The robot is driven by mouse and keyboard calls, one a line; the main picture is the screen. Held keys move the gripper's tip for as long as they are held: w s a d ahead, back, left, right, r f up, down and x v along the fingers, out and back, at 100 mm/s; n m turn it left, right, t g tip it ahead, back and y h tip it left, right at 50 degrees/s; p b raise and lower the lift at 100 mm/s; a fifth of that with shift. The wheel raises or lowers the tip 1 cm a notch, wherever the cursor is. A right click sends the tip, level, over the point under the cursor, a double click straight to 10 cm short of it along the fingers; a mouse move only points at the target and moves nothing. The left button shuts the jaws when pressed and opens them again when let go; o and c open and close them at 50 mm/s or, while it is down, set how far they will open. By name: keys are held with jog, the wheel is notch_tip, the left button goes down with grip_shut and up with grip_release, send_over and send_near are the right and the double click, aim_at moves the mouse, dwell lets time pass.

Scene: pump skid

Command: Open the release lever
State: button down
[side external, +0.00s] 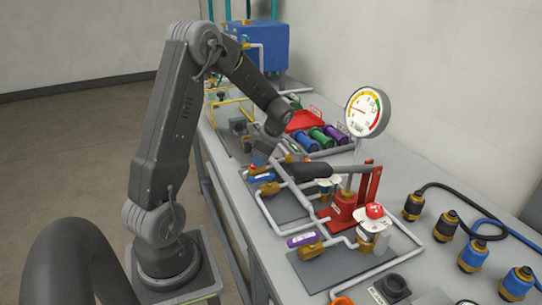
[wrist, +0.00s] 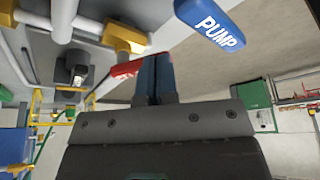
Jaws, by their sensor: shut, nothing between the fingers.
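A red lever (wrist: 127,68) with pale marking shows in the wrist view, just left of my fingers and partly hidden behind them. A yellow valve body (wrist: 125,36) on white pipe is close to it. My gripper (wrist: 155,60) is shut and empty, its two blue fingers together. I cannot tell whether they touch the red lever. In the side external view my gripper (side external: 260,159) is low over the skid, close to a blue handle (side external: 262,177) on a brass valve. A blue handle marked PUMP (wrist: 210,22) also shows in the wrist view, right of the fingertips.
A red stand (side external: 343,206) carries a long black grip (side external: 303,171) near my gripper. A round gauge (side external: 367,112) stands behind. White pipes, a purple-handled valve (side external: 302,239) and a red knob (side external: 374,210) crowd the front. A red tray (side external: 304,120) lies at the back.

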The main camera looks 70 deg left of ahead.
jog(key=shift+s+a+m+t+y, duration=0.15)
jog(key=shift+s+m+t+y, duration=0.25)
jog(key=shift+m, duration=0.55)
jog(key=shift+s+a+m+t+y, duration=0.1)
jog(key=shift+s+a+m+t, duration=0.1)
jog(key=shift+s+m, duration=0.55)
jog(key=shift+s+a+m+t, duration=0.25)
jog(key=shift+m+t, duration=0.05)
jog(key=shift+m, duration=0.6)
jog(key=shift+s+a+m+t, duration=0.2)
jog(key=shift+m+t, duration=0.1)
jog(key=shift+m, duration=0.6)
jog(key=shift+s+a, duration=0.35)
jog(key=shift+a, duration=0.05)
dwell(1.4)
jog(key=shift+w+a+y, duration=0.1)
jog(key=shift+y, duration=0.2)
jog(key=shift+w+a, duration=0.35)
jog(key=shift+w, duration=0.25)
jog(key=w+d+r, duration=0.1)
jog(key=d+r, duration=0.6)
jog(key=r, duration=0.2)
jog(key=shift+w+d+r, duration=0.2)
jog(key=shift+w+d, duration=0.1)
jog(key=shift+d, duration=0.1)
